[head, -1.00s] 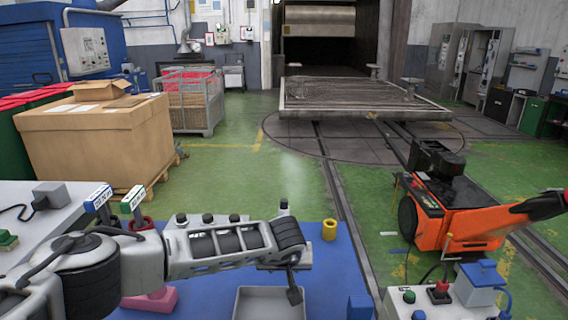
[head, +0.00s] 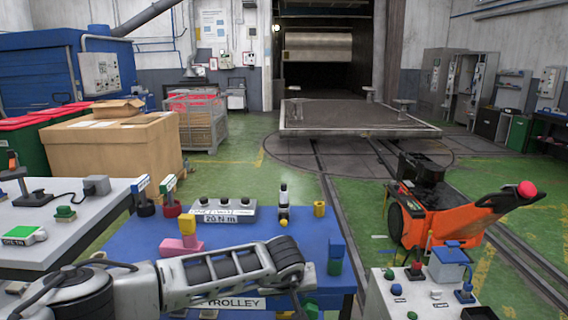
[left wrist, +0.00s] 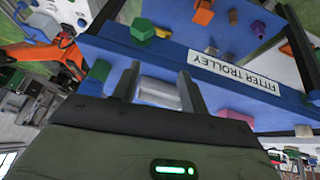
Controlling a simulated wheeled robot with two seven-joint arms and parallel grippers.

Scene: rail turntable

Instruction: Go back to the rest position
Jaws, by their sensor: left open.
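My left arm (head: 200,278) reaches in from the lower left of the head view, over the near part of the blue trolley top (head: 345,228). Its gripper is mostly hidden behind the arm's end there. In the left wrist view my left gripper (left wrist: 158,78) has its two dark fingers apart, above the blue trolley edge. A grey block-like shape shows between the fingers; I cannot tell what it is or whether they touch it. The trolley label (left wrist: 233,70) lies right of the fingers. My right gripper is not in view.
The trolley bears a pink block (head: 181,247), a yellow cylinder (head: 319,208) and a green block (head: 335,262). A white bench (head: 60,225) stands left, a control box (head: 425,300) right, an orange machine (head: 440,215) beyond it.

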